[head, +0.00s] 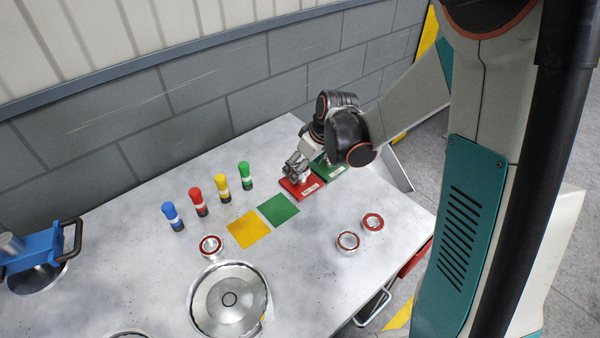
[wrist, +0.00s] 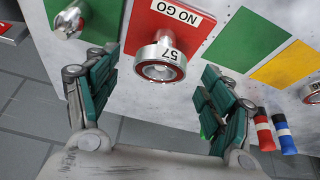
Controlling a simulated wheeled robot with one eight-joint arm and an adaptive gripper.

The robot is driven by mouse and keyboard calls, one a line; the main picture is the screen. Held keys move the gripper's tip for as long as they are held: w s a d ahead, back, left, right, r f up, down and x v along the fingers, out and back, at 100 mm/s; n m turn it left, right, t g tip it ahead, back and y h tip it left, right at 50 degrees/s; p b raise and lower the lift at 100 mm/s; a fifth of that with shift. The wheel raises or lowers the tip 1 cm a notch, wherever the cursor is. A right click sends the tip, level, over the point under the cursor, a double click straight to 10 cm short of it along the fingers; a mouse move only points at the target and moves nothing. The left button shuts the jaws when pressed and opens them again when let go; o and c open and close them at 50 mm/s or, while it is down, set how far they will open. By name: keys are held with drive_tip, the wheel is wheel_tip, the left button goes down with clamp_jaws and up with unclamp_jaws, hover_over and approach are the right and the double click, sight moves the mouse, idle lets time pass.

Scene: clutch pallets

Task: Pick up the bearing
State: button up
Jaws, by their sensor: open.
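A silver bearing (wrist: 160,62) with a red ring and the number 57 shows in the wrist view, at the edge of a red pad (wrist: 150,28) marked NO GO. My gripper (wrist: 158,78) is open, with one finger on each side of this bearing in the picture; contact cannot be told. In the head view my gripper (head: 297,170) is low over the red pad (head: 303,188) and largely hides what is there. Other red-ringed bearings stand on the table: one at left (head: 210,245), two at right (head: 347,241) (head: 372,222).
A green pad (head: 328,170) lies beside the red one; a silver part (wrist: 68,24) shows on it. Yellow (head: 248,230) and green (head: 278,210) squares, several coloured markers (head: 198,202) and a large round metal part (head: 229,300) occupy the table (head: 310,290). A wall stands behind.

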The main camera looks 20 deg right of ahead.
drive_tip(key=shift+x, duration=1)
drive_tip(key=c, duration=1.4)
drive_tip(key=shift+r, duration=0.1)
